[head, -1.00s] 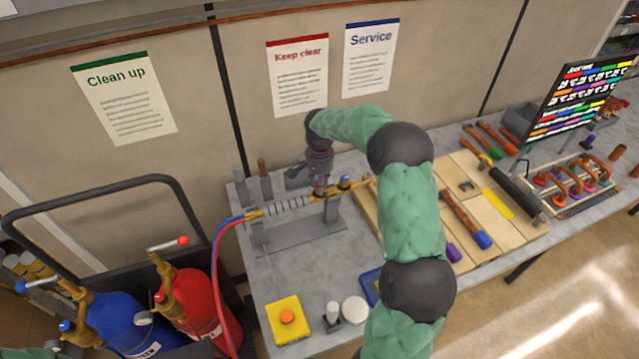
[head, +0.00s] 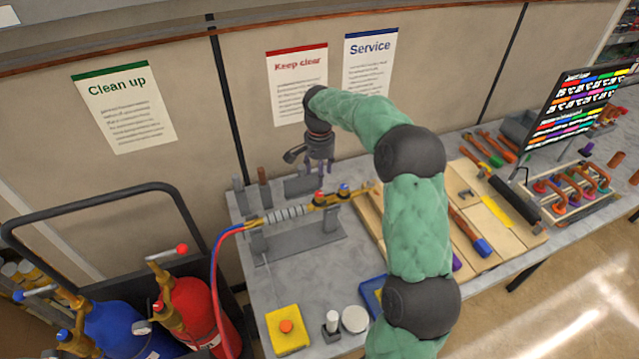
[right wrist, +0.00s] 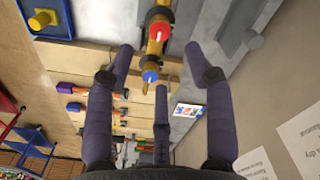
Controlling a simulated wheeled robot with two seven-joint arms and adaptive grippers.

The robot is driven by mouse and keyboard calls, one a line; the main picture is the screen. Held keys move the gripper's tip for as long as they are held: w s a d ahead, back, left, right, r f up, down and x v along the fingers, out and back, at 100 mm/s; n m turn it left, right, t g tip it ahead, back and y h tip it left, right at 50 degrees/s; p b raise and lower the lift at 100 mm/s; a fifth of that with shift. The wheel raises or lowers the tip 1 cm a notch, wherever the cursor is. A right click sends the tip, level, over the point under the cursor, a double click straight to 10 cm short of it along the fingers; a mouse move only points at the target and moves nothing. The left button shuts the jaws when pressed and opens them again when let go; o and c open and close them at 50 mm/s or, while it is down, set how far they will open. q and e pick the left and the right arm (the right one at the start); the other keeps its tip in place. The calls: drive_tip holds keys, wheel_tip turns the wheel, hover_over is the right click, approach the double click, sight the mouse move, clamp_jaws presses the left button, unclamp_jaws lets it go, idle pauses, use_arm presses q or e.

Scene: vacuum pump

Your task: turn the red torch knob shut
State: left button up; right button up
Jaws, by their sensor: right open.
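The torch (head: 287,212) lies level across a grey stand, with red and blue hoses at its left end. Its red knob (head: 319,196) and blue knob (head: 344,188) are near its right end. In the right wrist view the red knob (right wrist: 160,31) is farther up than the blue knob (right wrist: 150,76). My right gripper (head: 318,174) is open and empty, pointing down above and behind the red knob, apart from it. Its spread fingers (right wrist: 158,50) show in the right wrist view. My left gripper is not in view.
A red cylinder (head: 190,309) and a blue cylinder (head: 120,328) stand in a cart at left. A wooden board (head: 490,205) with tools lies to the right. The wall is close behind my gripper.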

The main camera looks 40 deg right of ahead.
drive_tip(key=shift+r, duration=1.55)
drive_tip(key=shift+f, duration=0.1)
